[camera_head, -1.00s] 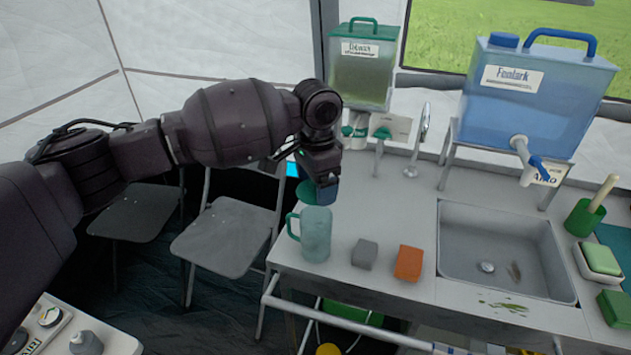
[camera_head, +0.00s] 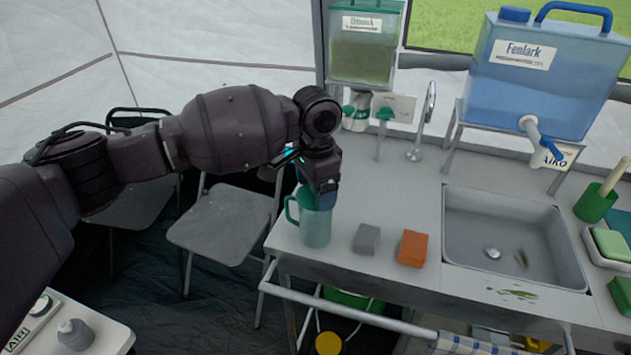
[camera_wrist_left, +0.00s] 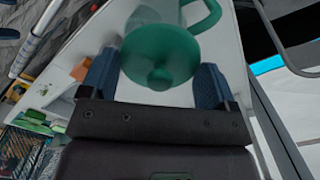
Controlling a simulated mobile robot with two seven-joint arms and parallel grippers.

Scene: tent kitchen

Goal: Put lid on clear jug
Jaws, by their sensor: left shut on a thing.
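The clear jug (camera_head: 315,228), teal-tinted with a handle on its left, stands upright near the left end of the counter. It also shows in the left wrist view, behind the lid, with its handle (camera_wrist_left: 207,18) at top right. My left gripper (camera_head: 324,190) is right over the jug's top. In the left wrist view, the round green lid (camera_wrist_left: 160,48) with a knob is between my left fingers (camera_wrist_left: 158,72), which are shut on it. The lid is over the jug's mouth; I cannot tell whether it touches the rim. My right gripper is not in view.
A grey block (camera_head: 367,239) and an orange block (camera_head: 413,248) lie right of the jug, before the sink (camera_head: 515,235). A tap (camera_head: 424,120) and green-lidded dispenser (camera_head: 362,50) stand behind; a blue water container (camera_head: 535,75) is at back right. A folding chair (camera_head: 225,225) is left.

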